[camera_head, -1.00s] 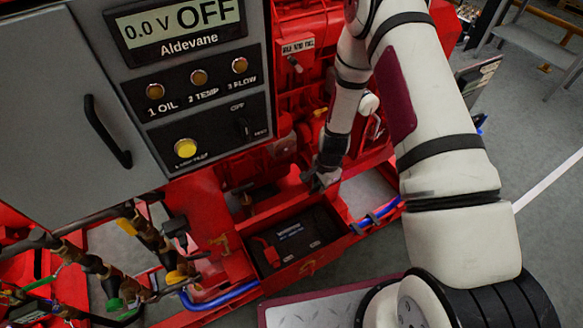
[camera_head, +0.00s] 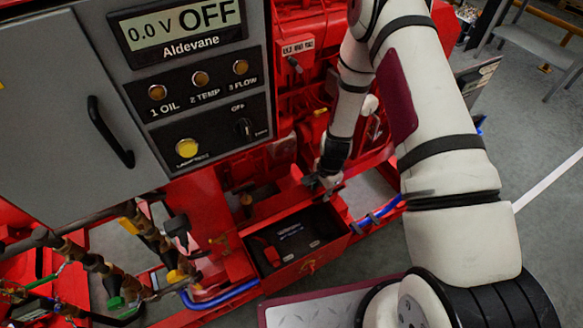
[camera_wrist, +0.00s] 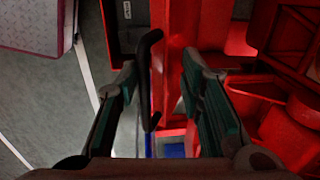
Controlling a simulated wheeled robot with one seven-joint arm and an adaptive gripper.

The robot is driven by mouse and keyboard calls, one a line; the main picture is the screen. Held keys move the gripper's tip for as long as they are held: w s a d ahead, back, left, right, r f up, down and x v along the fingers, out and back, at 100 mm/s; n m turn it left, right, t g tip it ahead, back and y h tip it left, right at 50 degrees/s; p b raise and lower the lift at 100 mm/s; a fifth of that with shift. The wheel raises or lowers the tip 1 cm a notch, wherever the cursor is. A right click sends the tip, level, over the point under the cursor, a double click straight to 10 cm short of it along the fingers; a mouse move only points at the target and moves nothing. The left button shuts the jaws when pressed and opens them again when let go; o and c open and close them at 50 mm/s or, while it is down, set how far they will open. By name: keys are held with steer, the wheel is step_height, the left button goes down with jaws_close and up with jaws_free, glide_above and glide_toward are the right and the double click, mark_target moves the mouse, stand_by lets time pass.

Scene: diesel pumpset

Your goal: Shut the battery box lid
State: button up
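The red battery box (camera_head: 312,267) is open in the head view, with the dark battery (camera_head: 292,238) showing inside. Its red lid (camera_head: 275,207) appears to stand raised along the box's back side. My gripper (camera_head: 326,186) is at the right end of this lid. In the wrist view, my gripper (camera_wrist: 168,100) is open, its green-padded fingers spread. A black bar handle (camera_wrist: 150,80) lies between the fingers, nearer the left one, beside the red lid edge (camera_wrist: 177,65). I see no clear grip on it. Part of the box shows at the upper left of the wrist view.
A grey control cabinet (camera_head: 60,110) stands at the left of the head view. Blue hoses (camera_head: 375,216) run beside the box. Red pump framework (camera_wrist: 285,110) crowds the right of the wrist view. Open floor (camera_head: 540,235) lies at the right.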

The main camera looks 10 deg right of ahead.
step_height(320, 180, up, 9)
steer(key=s+p, duration=0.1)
steer(key=p, duration=0.3)
steer(key=shift+s+d, duration=0.35)
steer(key=shift+s, duration=0.05)
step_height(320, 180, up, 30)
steer(key=s+a+n+t, duration=0.2)
steer(key=n, duration=0.5)
steer(key=s+r+n+t, duration=0.1)
steer(key=s+r+n, duration=0.2)
steer(key=s+r, duration=0.5)
steer(key=s+d+r+n+t, duration=0.1)
steer(key=s+r+n, duration=0.3)
steer(key=s+r, duration=0.5)
steer(key=s, duration=0.5)
steer(key=shift+r, duration=0.25)
